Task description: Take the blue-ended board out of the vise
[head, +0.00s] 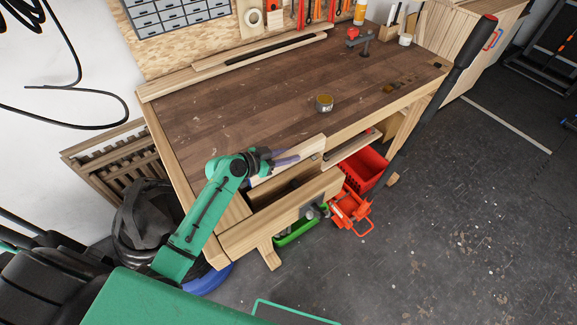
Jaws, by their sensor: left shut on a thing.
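My left gripper (272,159) is at the front edge of the workbench, reaching in over the wooden vise (285,212). It is shut on the board (288,157), whose blue-violet end shows at the fingers. The rest of the board is hard to tell from the pale wood of the bench front and vise. I cannot tell whether the board is still between the vise jaws. My right gripper is not in view.
A small metal vise (363,42) stands at the back. Red crates (365,170) and a green tool (298,230) are below the bench front.

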